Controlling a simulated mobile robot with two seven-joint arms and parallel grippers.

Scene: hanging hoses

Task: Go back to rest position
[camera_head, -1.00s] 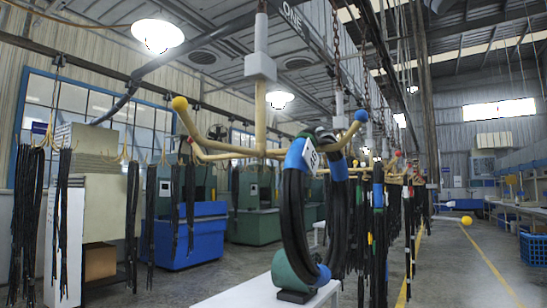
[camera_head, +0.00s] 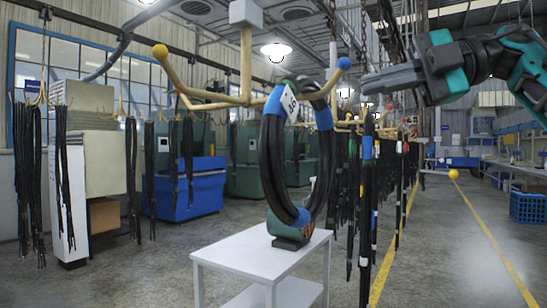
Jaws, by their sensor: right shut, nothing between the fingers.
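My right gripper (camera_head: 368,83) reaches in from the upper right. Its grey fingers are together, point left and look empty. It is to the right of a loop of black hoses (camera_head: 270,172) and looks clear of it. The loop has blue bands, a white tag (camera_head: 289,103) and a green part low down with a dark foot. Its top is at the tan hanger (camera_head: 233,101) with yellow and blue ball ends; I cannot tell whether it hangs there or rests on the white table (camera_head: 225,262) below. My left gripper is out of view.
More black hoses (camera_head: 366,200) hang in a row to the right of the loop, and others (camera_head: 65,190) at the left. A blue bin (camera_head: 197,190) stands behind. The floor at right is open, with yellow lines and a yellow ball (camera_head: 453,174).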

